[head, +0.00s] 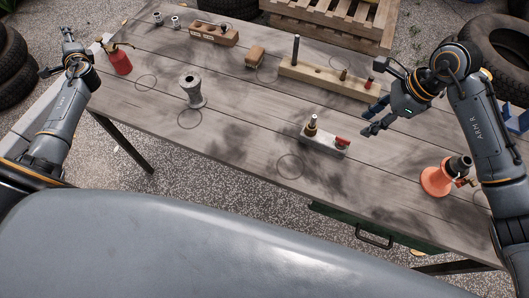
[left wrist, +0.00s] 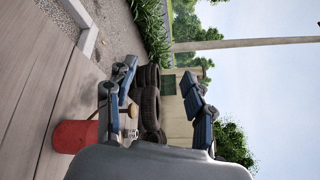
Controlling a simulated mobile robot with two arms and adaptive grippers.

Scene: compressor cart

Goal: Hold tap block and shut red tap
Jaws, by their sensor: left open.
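The tap block (head: 322,143) is a grey block on the bench, right of centre. A brass fitting with a dark top (head: 311,126) stands on its left part. The red tap (head: 342,142) is a small red handle at its right end. My right gripper (head: 377,99) is open and empty, above and to the right of the block, apart from it. My left gripper (head: 57,52) is open and empty at the bench's far left, well away from the block. Its spread fingers also show in the left wrist view (left wrist: 158,92).
A red oil can (head: 119,61) stands near my left gripper. A grey spool (head: 191,91) is left of centre. A long wooden block with pegs (head: 325,79) lies behind the tap block. An orange-based object (head: 437,179) stands at right. Bench around the tap block's front is clear.

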